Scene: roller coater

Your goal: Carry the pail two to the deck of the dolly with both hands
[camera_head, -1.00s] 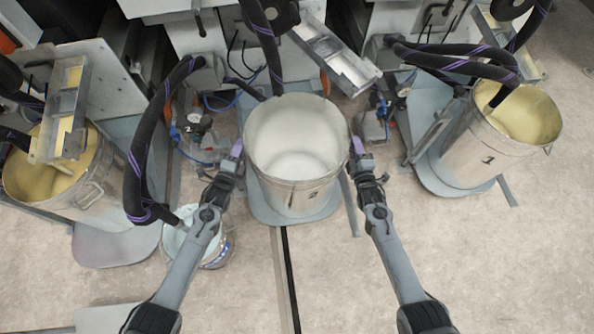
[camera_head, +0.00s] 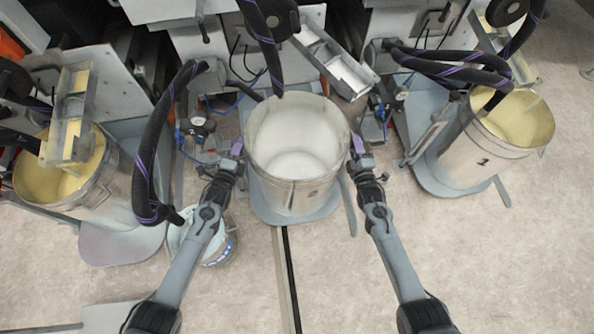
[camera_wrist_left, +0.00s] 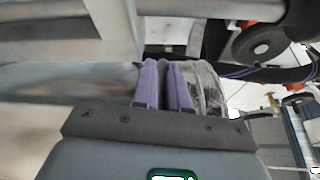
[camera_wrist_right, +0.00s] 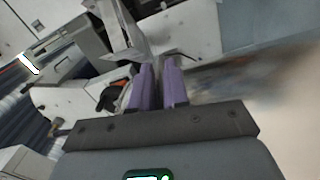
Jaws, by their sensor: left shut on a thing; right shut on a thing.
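A large open metal pail (camera_head: 305,195), pale inside, is in the middle of the head view; I take it for pail two, though its mark is too small to read. My left gripper (camera_head: 238,150) is shut at its left rim and my right gripper (camera_head: 356,152) at its right rim. The pail looks upright, above a grey-blue base plate (camera_head: 262,212); I cannot tell if there is a gap. In the wrist views the purple fingers of the left (camera_wrist_left: 164,85) and right (camera_wrist_right: 158,85) grippers are close together. I cannot make out the dolly for sure.
A pail marked 3 (camera_head: 475,155) stands right and another yellowish pail (camera_head: 105,195) left, both with hoses. A small bucket (camera_head: 222,248) is beneath my left arm. A hose (camera_head: 145,160) hangs left of the middle pail. A grey plate (camera_head: 110,318) lies lower left. The floor right is clear.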

